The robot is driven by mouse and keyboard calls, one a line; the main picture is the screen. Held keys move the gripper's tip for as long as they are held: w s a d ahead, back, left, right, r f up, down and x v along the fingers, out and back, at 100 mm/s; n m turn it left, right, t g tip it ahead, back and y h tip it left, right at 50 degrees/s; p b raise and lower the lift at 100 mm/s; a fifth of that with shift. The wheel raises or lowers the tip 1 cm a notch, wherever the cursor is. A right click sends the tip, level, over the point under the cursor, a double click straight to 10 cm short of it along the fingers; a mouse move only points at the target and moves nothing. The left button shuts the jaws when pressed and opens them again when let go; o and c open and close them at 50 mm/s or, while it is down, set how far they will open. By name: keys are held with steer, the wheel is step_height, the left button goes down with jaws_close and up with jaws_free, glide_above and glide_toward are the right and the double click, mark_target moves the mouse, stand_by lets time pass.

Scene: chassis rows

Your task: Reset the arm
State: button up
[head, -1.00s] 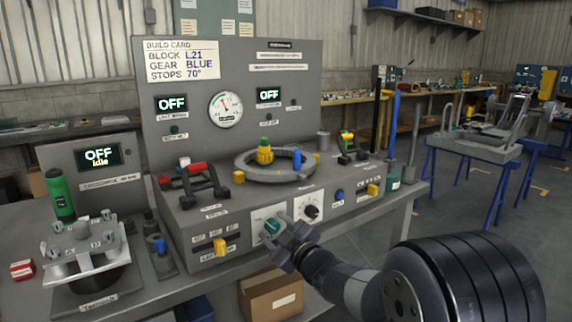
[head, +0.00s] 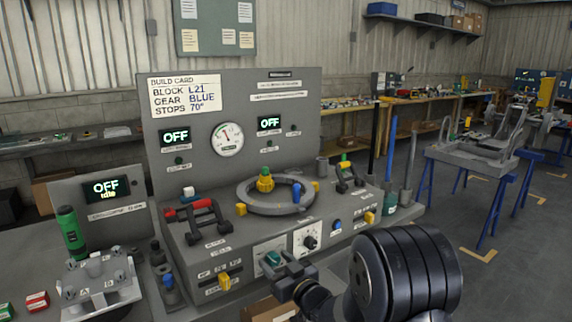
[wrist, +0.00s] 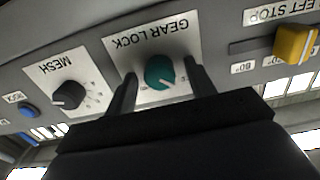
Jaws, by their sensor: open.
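My gripper (head: 284,271) is in front of the lower face of the grey bench panel (head: 240,245), at the gear lock. Its two dark fingers show in the wrist view (wrist: 161,72), open and apart. The teal gear lock knob (wrist: 159,72) shows between the fingers, on a white plate marked GEAR LOCK. It also shows in the head view (head: 272,258), just beyond the fingertips. I cannot tell whether the fingers touch it. Nothing is held. My dark arm reaches in from the lower right.
The black MESH knob (wrist: 68,95) and the yellow left stop slider (wrist: 295,43) flank the gear lock. The floor to the right is open near blue trestles (head: 497,215).

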steer(key=shift+r+m+p, duration=0.2)
steer(key=shift+m+p, duration=2.4)
steer(key=shift+p, duration=1.5)
steer(key=shift+s+d+f, duration=0.15)
steer(key=shift+d+f, duration=0.05)
steer(key=shift+b+v, duration=0.3)
steer(key=shift+v, duration=0.75)
